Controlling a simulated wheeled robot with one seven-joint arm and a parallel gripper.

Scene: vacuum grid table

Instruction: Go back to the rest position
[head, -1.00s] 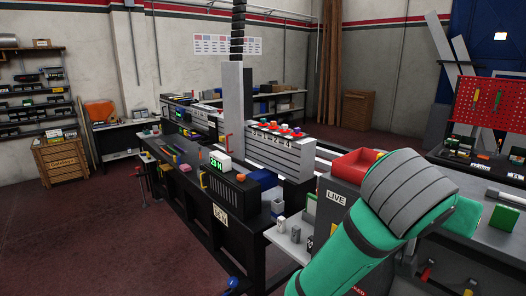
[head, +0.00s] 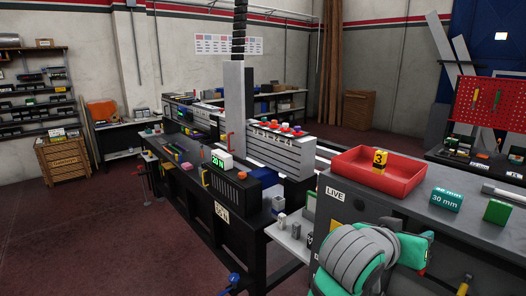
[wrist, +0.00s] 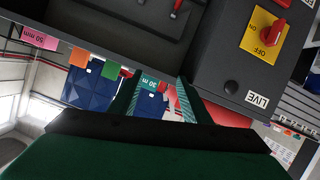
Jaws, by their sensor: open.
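My arm is folded low at the bottom right of the head view, in front of the grey bench with the LIVE label. In the wrist view my gripper (wrist: 158,92) is open, its two fingers apart. The teal 30 mm piece (wrist: 152,82) shows between them in the picture, but it stands on the bench beyond, as the head view shows (head: 447,200). Nothing is held. My fingertips cannot be made out clearly in the head view.
A green block (head: 497,211) is at right. The wrist view shows a yellow switch plate (wrist: 258,38) near my gripper. Open floor (head: 90,235) lies left.

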